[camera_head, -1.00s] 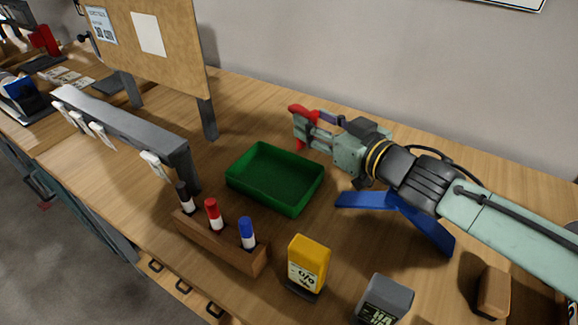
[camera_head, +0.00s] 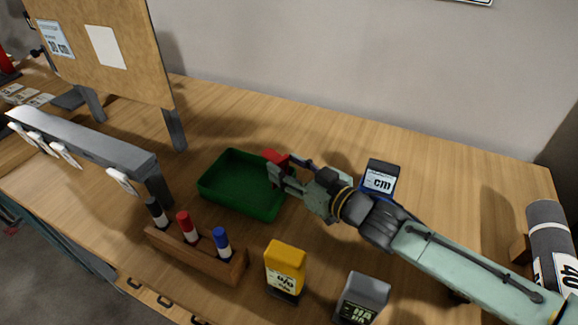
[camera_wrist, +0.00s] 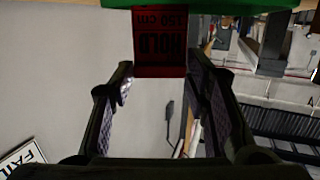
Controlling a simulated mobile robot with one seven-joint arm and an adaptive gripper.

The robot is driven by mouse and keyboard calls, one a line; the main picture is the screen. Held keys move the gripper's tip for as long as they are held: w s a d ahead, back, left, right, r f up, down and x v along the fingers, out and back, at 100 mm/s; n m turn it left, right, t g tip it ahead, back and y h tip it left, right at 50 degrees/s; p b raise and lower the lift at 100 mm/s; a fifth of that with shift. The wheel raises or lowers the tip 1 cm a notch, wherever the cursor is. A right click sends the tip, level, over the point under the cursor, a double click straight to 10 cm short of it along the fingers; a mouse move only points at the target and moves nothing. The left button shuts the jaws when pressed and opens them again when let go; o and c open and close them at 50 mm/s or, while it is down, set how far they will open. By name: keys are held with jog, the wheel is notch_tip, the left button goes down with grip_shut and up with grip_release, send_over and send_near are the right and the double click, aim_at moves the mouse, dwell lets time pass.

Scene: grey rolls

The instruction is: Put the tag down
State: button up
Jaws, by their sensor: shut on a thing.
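The red tag (camera_head: 276,157) is in my gripper (camera_head: 272,170), at the right back rim of the green tray (camera_head: 205,184). My gripper is shut on the tag. In the wrist view the tag (camera_wrist: 160,45) sits between the two fingers and reads "HOLD" and "150 cm", upside down. A green strip of the tray (camera_wrist: 225,5) shows just behind it at the top. I cannot tell whether the tag touches the tray. The tray looks empty inside.
A wooden rack (camera_head: 195,256) with black, red and blue markers stands in front of the tray. A yellow box (camera_head: 285,264) and a grey box (camera_head: 362,298) stand at the front. A blue-framed "cm" sign (camera_head: 379,180) is behind my arm. Grey roll (camera_head: 549,240) at right.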

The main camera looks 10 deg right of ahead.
jog(key=shift+f+b, duration=0.4)
jog(key=shift+f, duration=0.15)
jog(key=o, duration=0.9)
